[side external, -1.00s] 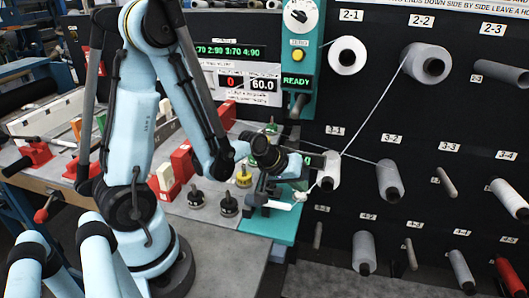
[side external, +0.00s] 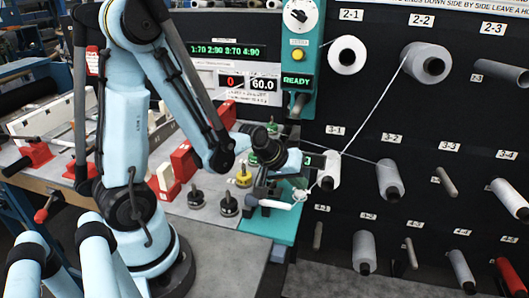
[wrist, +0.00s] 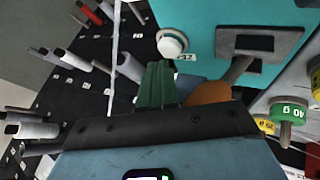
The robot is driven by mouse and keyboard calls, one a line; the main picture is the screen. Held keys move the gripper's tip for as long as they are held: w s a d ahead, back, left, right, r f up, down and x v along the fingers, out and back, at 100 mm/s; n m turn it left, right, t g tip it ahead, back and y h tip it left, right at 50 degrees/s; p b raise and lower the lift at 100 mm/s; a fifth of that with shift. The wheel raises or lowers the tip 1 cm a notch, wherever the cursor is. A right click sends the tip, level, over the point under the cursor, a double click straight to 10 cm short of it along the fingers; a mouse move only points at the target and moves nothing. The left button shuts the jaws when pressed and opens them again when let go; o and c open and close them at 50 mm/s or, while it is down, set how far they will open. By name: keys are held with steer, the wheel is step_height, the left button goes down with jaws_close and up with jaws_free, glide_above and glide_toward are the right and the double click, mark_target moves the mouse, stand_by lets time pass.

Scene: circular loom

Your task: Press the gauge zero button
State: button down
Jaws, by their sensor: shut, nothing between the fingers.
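In the wrist view my green fingers (wrist: 158,82) are shut together and empty. A white round knob (wrist: 172,43) lies just beyond the fingertips in the wrist view; I cannot tell whether they touch. The yellow button cannot be made out in the wrist view.
A black board with spools (side external: 389,180) and pegs stands to the right. A white thread (side external: 376,105) runs across it. Several weights (side external: 229,204) and red blocks (side external: 183,160) stand on the bench left of my gripper. The bench front (side external: 222,255) is clear.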

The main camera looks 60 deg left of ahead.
mark_target(298, 193)
steer(key=shift+r, duration=2.5)
steer(key=shift+d, duration=0.1)
steer(key=s+d+r+m, duration=0.5)
steer(key=s+r+m, duration=0.1)
steer(key=s+m, duration=0.2)
steer(key=shift+s+y, duration=0.15)
steer(key=shift+y, duration=0.15)
